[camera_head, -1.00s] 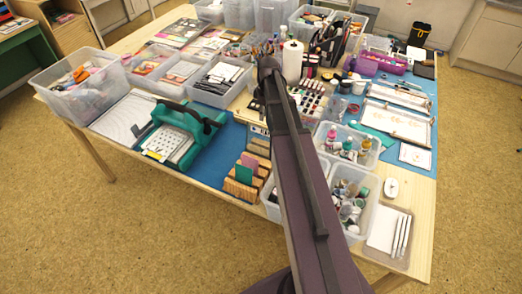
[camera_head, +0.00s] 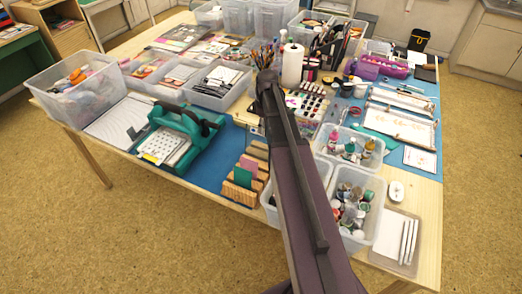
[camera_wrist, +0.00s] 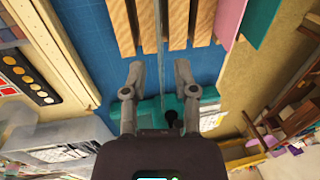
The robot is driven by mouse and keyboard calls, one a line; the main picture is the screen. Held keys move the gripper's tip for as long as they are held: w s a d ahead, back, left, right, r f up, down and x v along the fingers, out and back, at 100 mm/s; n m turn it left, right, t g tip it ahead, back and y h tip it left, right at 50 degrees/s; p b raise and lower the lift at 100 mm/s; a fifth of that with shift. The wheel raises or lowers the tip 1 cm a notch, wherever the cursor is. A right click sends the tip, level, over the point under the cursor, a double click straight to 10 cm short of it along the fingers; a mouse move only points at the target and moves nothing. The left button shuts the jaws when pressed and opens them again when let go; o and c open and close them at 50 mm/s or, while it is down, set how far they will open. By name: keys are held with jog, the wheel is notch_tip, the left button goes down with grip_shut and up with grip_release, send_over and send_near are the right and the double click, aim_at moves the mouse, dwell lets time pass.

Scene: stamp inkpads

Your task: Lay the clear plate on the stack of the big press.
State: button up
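The big press (camera_head: 180,135) is teal with a dark handle and stands on the blue mat at the left front. A white gridded sheet or plate (camera_head: 166,147) lies on its bed; the press shows partly in the wrist view (camera_wrist: 188,102). The wooden rack (camera_head: 243,190) stands to its right. In the wrist view, a thin pale, see-through strip, seemingly the clear plate edge-on (camera_wrist: 159,32), runs between the rack's slats. My gripper (camera_wrist: 157,74) is open, one finger either side of the strip, with gaps visible. In the head view my arm hides the gripper.
A green card (camera_head: 243,175) and a pink card stand in the rack. Clear bins of bottles (camera_head: 348,146) and jars (camera_head: 352,205) stand right of my arm. A large clear bin (camera_head: 80,92) stands at the left corner. Blue mat (camera_head: 212,165) is bare between press and rack.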

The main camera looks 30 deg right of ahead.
grip_shut()
jog(key=shift+r, duration=0.1)
notch_tip(320, 180, up, 7)
jog(key=d+p, duration=0.1)
jog(key=p, duration=0.6)
jog(key=shift+w, duration=0.4)
jog(key=shift+r, duration=0.15)
dwell(0.3)
